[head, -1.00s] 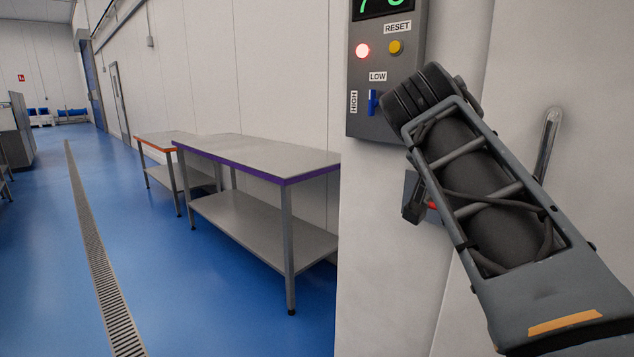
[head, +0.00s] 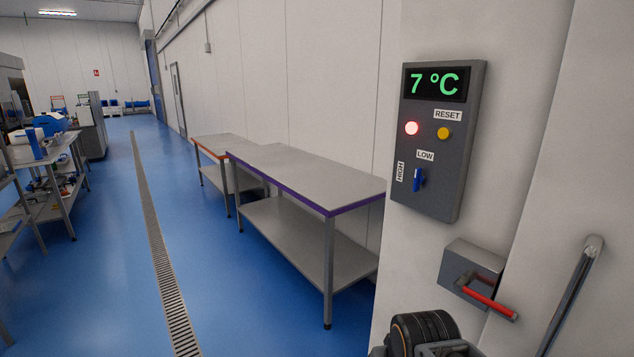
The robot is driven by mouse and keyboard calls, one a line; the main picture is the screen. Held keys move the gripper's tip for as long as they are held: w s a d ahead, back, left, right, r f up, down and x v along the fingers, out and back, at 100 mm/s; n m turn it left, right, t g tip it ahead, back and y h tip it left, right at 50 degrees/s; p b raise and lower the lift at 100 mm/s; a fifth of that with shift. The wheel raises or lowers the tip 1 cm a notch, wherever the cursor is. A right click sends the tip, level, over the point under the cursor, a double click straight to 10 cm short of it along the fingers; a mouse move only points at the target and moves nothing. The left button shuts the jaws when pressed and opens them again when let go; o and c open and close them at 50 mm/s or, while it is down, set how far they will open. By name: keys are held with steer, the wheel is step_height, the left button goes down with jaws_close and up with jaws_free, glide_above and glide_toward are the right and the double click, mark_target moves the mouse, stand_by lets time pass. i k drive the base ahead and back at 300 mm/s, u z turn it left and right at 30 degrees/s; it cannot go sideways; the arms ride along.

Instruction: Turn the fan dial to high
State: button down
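The fan dial (head: 418,180) is a small blue knob low on a grey control panel (head: 440,207) on the white wall at the right of the head view. The knob stands close to upright, its top towards the LOW label (head: 425,156). The HIGH label (head: 400,171) is turned sideways at the knob's left. Nothing covers the knob. My gripper is out of view; only a dark part of my arm shows at the bottom edge, below the panel.
The panel also has a green 7 °C display (head: 435,84), a lit red lamp (head: 411,128) and a yellow RESET button (head: 444,133). A grey box with a red handle (head: 488,299) juts out below. A purple-edged table (head: 310,175) stands left of the wall.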

mark_target(419, 178)
steer(key=z, duration=0.05)
steer(key=k, duration=0.15)
steer(key=u, duration=1.1)
steer(key=i, duration=0.5)
